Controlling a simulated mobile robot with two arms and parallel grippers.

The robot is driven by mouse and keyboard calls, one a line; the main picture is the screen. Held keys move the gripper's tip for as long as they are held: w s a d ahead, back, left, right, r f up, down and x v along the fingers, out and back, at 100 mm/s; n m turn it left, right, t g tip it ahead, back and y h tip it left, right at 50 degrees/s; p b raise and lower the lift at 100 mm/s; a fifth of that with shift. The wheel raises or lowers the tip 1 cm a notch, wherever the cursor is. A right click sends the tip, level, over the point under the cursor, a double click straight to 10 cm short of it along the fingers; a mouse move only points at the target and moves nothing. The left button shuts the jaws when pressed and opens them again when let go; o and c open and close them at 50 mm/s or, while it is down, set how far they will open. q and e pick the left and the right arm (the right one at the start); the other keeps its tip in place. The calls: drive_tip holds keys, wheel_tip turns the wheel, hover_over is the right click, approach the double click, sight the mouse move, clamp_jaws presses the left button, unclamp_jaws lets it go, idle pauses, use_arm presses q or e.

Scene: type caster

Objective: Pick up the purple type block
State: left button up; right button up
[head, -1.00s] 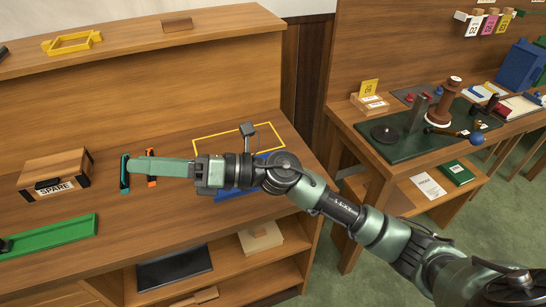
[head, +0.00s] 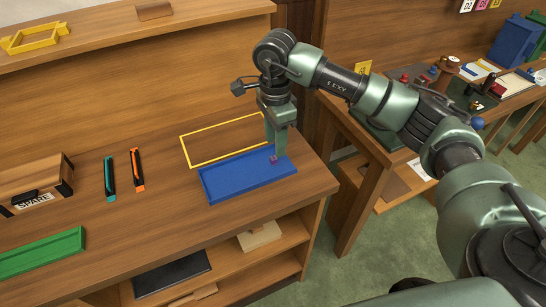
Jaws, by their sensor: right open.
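The purple type block (head: 273,159) is small and lies in the right part of the blue tray (head: 240,183) on the bench. My right gripper (head: 275,150) points down at the tray's right end, with its green fingers at the block. The jaws are open. The fingers partly cover the area around the block, and I cannot tell whether they touch it. My left gripper is not in view.
A yellow outlined rectangle (head: 187,151) lies behind the tray. A teal tool (head: 109,176) and an orange tool (head: 137,170) lie to the left. A green tray (head: 42,252) and a wooden SPARE box (head: 30,190) stand further left.

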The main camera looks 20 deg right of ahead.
sight(273, 157)
drive_tip(key=f+p, duration=0.1)
drive_tip(key=f, duration=0.3)
drive_tip(key=shift+w+a+f+p, duration=0.1)
drive_tip(key=shift+a+f+p, duration=0.1)
drive_tip(key=shift+f+p, duration=0.15)
drive_tip(key=shift+f, duration=0.2)
clamp_jaws()
drive_tip(key=shift+r, duration=0.1)
